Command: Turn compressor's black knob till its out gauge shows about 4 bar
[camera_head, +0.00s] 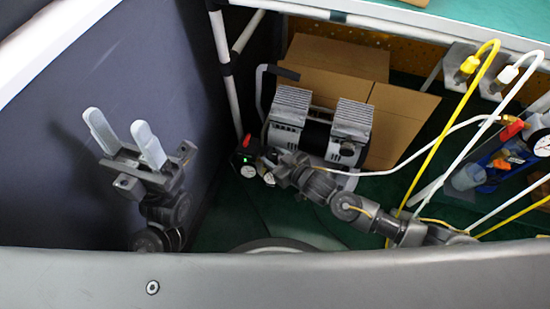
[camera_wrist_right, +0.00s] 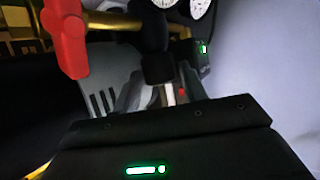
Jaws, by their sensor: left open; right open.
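The compressor (camera_head: 320,135) stands on the green floor beneath the bench. Its two white-faced gauges (camera_head: 248,171) (camera_head: 268,178) sit at its left front; their needles are too small to read. In the right wrist view, the gauges (camera_wrist_right: 197,8) are cut off at the top. The black knob (camera_wrist_right: 158,68) hangs below them. My right gripper (camera_wrist_right: 160,84) is open, its grey fingers on either side of and just below the knob; contact cannot be told. In the head view, my right gripper (camera_head: 281,166) hides the knob. My left gripper (camera_head: 124,132) is open and empty, away at the left.
A red valve handle (camera_wrist_right: 65,38) is close by in the right wrist view. A cardboard box (camera_head: 395,125) stands behind the compressor. White and yellow hoses (camera_head: 440,145) cross the right side. A dark panel (camera_head: 150,60) and white frame posts (camera_head: 225,65) bound the left.

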